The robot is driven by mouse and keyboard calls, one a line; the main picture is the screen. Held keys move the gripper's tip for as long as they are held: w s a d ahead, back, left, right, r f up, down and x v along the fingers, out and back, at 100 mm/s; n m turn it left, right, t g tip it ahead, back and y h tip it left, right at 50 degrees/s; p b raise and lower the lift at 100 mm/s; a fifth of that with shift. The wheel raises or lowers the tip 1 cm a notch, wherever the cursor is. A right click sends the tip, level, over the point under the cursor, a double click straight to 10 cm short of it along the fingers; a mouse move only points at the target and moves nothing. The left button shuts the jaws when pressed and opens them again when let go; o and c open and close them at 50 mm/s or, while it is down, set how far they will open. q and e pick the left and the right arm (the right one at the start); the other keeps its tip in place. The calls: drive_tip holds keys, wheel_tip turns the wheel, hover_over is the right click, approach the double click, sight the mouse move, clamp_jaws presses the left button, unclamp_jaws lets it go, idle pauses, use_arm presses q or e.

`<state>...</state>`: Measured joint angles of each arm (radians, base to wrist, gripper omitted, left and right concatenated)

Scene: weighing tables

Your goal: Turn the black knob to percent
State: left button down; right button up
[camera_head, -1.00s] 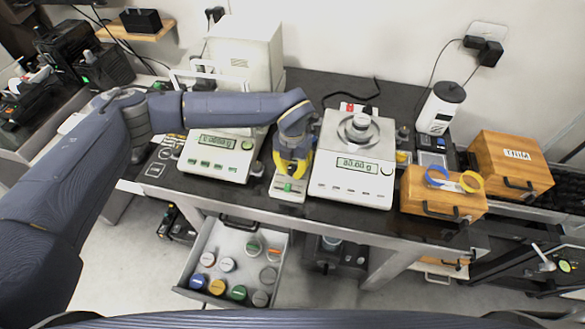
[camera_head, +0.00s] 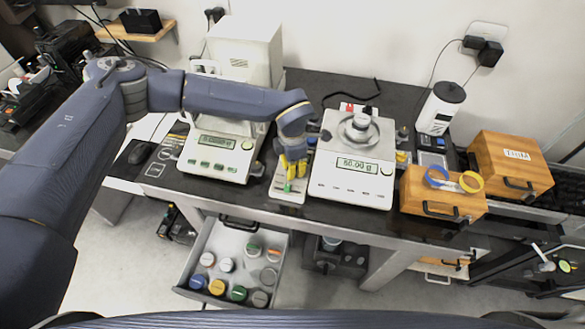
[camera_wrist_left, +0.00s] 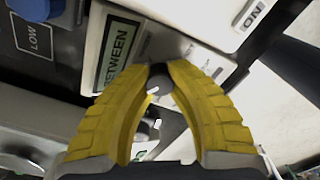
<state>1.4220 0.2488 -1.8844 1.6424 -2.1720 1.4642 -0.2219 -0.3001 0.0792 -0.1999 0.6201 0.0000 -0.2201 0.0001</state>
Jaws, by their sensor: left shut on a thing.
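A small white control box (camera_head: 285,195) stands between two balances on the black bench. The wrist view shows its green display (camera_wrist_left: 118,55) reading "BETWEEN". My left gripper (camera_head: 290,174) points down over the box. In the wrist view its yellow fingertips (camera_wrist_left: 158,72) are shut on the black knob (camera_wrist_left: 157,70), which is mostly hidden between them. The knob's pointer and the percent mark cannot be made out. My right gripper is not in view.
The left balance (camera_head: 213,158) and the right balance (camera_head: 345,188) stand close on either side. A wooden box (camera_head: 440,195) with blue and yellow rings is at the right. An open drawer (camera_head: 182,291) of capped jars juts out below the bench.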

use_arm(q)
drive_tip(key=m, duration=0.4)
drive_tip(key=shift+a+f+m, duration=0.1)
drive_tip(key=shift+a+m, duration=0.05)
drive_tip(key=shift+m, duration=0.25)
drive_tip(key=m, duration=0.9)
drive_tip(key=shift+w+m, duration=0.1)
drive_tip(key=shift+m, duration=2.1)
drive_tip(key=c, duration=1.1)
unclamp_jaws()
wheel_tip(320, 180, up, 12)
